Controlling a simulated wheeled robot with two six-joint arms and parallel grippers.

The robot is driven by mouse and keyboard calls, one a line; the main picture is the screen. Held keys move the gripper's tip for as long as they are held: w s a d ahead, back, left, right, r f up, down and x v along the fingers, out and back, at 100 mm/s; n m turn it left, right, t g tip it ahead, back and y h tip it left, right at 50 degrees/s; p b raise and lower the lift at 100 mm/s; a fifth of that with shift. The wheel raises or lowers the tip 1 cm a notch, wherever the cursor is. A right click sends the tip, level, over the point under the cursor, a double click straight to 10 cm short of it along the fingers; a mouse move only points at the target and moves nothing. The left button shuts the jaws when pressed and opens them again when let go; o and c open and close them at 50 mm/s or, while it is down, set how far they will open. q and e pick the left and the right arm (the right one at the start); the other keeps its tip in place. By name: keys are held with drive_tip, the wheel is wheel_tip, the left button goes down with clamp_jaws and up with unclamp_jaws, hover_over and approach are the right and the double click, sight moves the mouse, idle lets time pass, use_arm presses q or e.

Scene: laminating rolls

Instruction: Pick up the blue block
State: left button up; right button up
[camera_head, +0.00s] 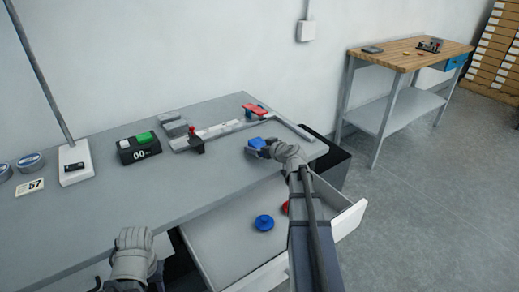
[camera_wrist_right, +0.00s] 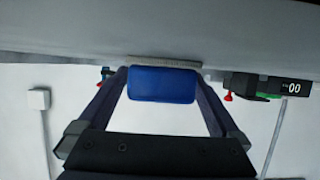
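The blue block (camera_head: 256,142) is at the tip of my right gripper (camera_head: 261,149), over the right part of the grey table. In the right wrist view the blue block (camera_wrist_right: 163,85) fills the space between the two fingers of the right gripper (camera_wrist_right: 162,74), with a finger against each side. The gripper looks shut on it. I cannot tell whether the block touches the tabletop. My left gripper (camera_head: 133,256) is low at the table's front edge, away from the block; its fingers are hidden.
A grey frame with a red-handled part (camera_head: 255,109) lies behind the block. A black box with a green top (camera_head: 138,147) stands left. An open drawer (camera_head: 225,245) below holds a blue round piece (camera_head: 264,222) and a red one. A wooden workbench (camera_head: 408,53) stands back right.

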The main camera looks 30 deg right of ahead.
drive_tip(key=c, duration=1.4)
drive_tip(key=shift+r, duration=0.1)
